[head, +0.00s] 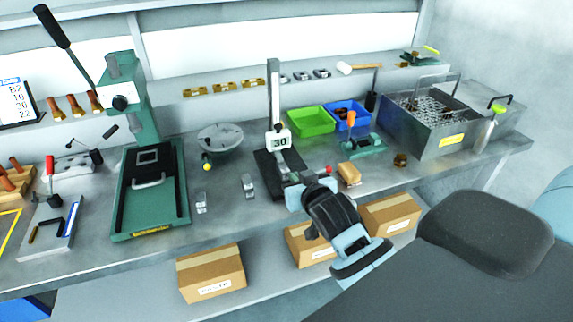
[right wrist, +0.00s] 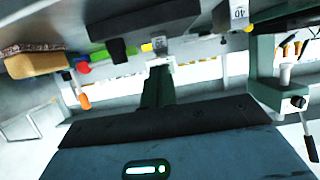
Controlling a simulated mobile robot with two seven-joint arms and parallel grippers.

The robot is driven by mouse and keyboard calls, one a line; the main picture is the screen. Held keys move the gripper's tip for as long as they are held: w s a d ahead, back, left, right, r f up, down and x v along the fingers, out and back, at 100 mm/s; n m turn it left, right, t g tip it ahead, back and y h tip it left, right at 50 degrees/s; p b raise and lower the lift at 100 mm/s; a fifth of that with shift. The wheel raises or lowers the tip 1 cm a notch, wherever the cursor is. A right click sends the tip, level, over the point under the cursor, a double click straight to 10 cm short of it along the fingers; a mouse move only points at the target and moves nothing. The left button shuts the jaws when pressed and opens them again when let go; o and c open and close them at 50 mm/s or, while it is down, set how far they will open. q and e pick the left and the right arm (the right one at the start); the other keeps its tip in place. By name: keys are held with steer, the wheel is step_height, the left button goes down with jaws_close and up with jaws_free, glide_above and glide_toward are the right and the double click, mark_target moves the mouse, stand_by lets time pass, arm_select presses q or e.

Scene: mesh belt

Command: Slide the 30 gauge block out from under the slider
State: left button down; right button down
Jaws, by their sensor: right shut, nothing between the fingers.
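The height gauge stands mid-bench in the head view, with a silver column (head: 274,90) on a black base (head: 268,172). A white plate marked 30 (head: 279,141) shows low on the column. I cannot tell whether it belongs to the slider or to a block beneath it. My right gripper (head: 302,188) is shut and empty, low at the front right of the base; its contact with the base is unclear. Two small metal blocks (head: 248,185) (head: 201,203) stand left of the base. A block marked 40 (right wrist: 238,13) shows in the right wrist view. My left gripper is not in view.
A green arbor press (head: 150,190) stands to the left and a round grey plate (head: 220,139) behind. Green (head: 311,121) and blue (head: 347,114) bins sit at the back. A brown block (head: 348,174) is close right of my gripper. Cardboard boxes (head: 211,273) are below the bench.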

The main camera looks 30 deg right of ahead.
mark_target(282, 162)
steer(key=w, duration=0.2)
steer(key=w+d, duration=0.1)
steer(key=w, duration=0.2)
steer(key=w+d, duration=0.1)
steer(key=w, duration=0.1)
steer(key=shift+w, duration=0.4)
steer(key=shift+s+a+f, duration=0.1)
steer(key=shift+a+f, duration=0.05)
steer(key=shift+f, duration=0.3)
steer(key=shift+s+f, duration=0.1)
steer(key=shift+f, duration=0.3)
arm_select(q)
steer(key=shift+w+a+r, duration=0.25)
